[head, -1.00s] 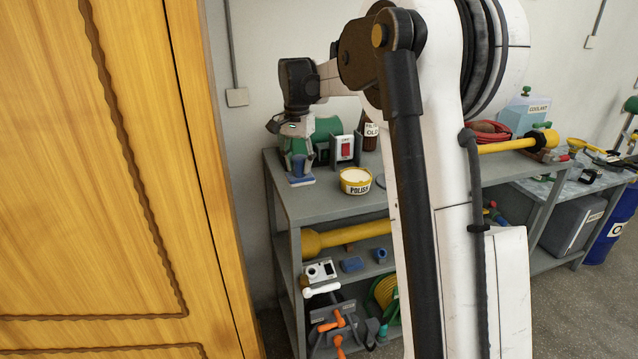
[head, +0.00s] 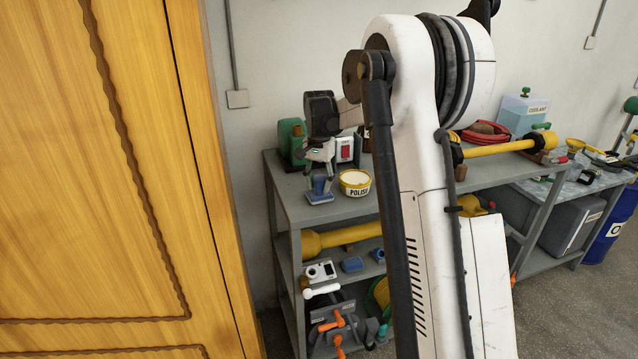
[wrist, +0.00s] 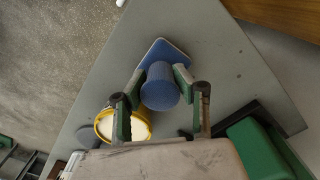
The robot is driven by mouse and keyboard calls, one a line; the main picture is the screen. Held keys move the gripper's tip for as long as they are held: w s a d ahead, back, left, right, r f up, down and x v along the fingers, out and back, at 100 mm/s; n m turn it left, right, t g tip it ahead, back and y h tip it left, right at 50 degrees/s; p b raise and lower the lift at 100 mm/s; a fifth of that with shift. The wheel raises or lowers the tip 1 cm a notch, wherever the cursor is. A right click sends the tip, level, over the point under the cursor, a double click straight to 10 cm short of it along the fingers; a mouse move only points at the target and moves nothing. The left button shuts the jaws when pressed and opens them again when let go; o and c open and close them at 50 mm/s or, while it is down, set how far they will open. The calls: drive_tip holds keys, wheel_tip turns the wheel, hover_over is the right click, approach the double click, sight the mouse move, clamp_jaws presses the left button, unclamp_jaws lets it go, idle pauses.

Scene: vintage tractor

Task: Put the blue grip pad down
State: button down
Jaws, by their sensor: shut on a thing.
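The blue grip pad has a flat base and a round knob. In the head view the pad (head: 319,193) is at the left part of the grey bench's top (head: 345,208), just left of the yellow polish tin (head: 356,184). My gripper (head: 320,172) points down and is shut on the pad's knob. In the wrist view the pad (wrist: 160,88) sits between the two fingers of my gripper (wrist: 161,82), its base over the grey top. I cannot tell whether the base touches the top. The polish tin (wrist: 128,125) is close beside the fingers.
A green can (head: 291,140) and a red switch box (head: 345,149) stand behind my gripper. A wooden cabinet (head: 110,180) rises at the left. The lower shelf holds a blue block (head: 352,264) and other items. Bare top lies in front of the pad.

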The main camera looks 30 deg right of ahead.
sight(319, 179)
drive_tip(key=c, duration=1.3)
unclamp_jaws()
drive_tip(key=shift+c, duration=0.2)
drive_tip(key=shift+f, duration=0.15)
wheel_tip(319, 179, up, 14)
drive_tip(key=f+b, duration=0.1)
drive_tip(key=b, duration=0.1)
drive_tip(key=s+a+r+n+t, duration=0.2)
drive_tip(key=s+a+r+n, duration=0.15)
drive_tip(key=s+a, duration=0.5)
drive_tip(key=s+a+f+n+t, duration=0.1)
drive_tip(key=s+a+f+n, duration=0.1)
drive_tip(key=s, duration=0.7)
drive_tip(key=s+a+f+n+t, duration=0.2)
drive_tip(key=s+a+f, duration=0.3)
drive_tip(key=s, duration=0.4)
drive_tip(key=s+a+f+n+t, duration=0.2)
drive_tip(key=s+a, duration=0.3)
drive_tip(key=s, duration=0.5)
drive_tip(key=shift+a+f+n, duration=0.3)
drive_tip(key=shift+f+n, duration=0.15)
drive_tip(key=shift+f, duration=0.4)
